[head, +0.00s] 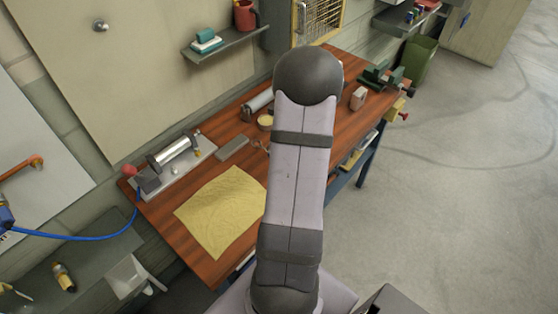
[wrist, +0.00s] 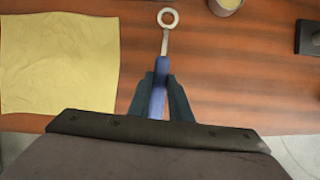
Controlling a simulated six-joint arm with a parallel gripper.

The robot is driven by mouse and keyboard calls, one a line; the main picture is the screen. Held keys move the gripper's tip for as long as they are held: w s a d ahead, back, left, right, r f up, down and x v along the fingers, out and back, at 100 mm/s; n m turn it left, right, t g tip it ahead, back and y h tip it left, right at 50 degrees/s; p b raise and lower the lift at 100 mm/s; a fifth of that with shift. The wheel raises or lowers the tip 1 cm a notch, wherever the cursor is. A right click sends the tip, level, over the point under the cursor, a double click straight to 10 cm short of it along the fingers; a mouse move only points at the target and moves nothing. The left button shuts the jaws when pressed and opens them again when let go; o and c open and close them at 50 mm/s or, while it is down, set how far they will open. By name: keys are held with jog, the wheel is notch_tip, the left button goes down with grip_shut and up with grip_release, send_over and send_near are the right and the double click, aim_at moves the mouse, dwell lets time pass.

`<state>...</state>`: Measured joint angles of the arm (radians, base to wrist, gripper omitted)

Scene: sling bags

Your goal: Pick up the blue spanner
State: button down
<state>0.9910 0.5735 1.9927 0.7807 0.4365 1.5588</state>
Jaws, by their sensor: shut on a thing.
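The blue spanner (wrist: 160,83) is in the middle of the wrist view, with a blue handle and a pale metal shank ending in a ring that points away from me. My gripper (wrist: 162,97) has its two dark fingers on either side of the blue handle and is shut on it. The near end of the handle is hidden by the gripper body. I cannot tell from this view whether the spanner touches the bench. In the head view my own arm covers the gripper and most of the spanner.
A yellow cloth (head: 222,210) lies flat on the wooden bench (head: 160,212), left of the spanner in the wrist view. A grey block (head: 232,148), a machine on a plate (head: 172,160) and a round tin (wrist: 229,4) are nearby. A green vise (head: 384,78) stands at the far end.

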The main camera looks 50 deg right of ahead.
notch_tip(320, 180, up, 7)
jog(key=shift+f, duration=0.2)
jog(key=shift+w+a+r, duration=0.1)
jog(key=shift+a+r, duration=0.05)
jog(key=w+a+f+n+p, duration=0.1)
jog(key=w+a, duration=0.1)
jog(key=w, duration=0.1)
jog(key=w+a+f+n+p, duration=0.1)
jog(key=w+a+f, duration=0.1)
jog(key=w, duration=0.1)
jog(key=w+a+f+n+y+p, duration=0.1)
jog(key=w+a+f, duration=0.1)
jog(key=w, duration=0.1)
jog(key=shift+w, duration=0.15)
jog(key=w+r+n+g+y, duration=0.1)
jog(key=w+r+n+y, duration=0.1)
jog(key=w+r+n, duration=0.3)
jog(key=shift+w+r+n+y+p, duration=0.3)
jog(key=shift+w+r+n+p, duration=0.05)
jog(key=shift+w+n, duration=0.7)
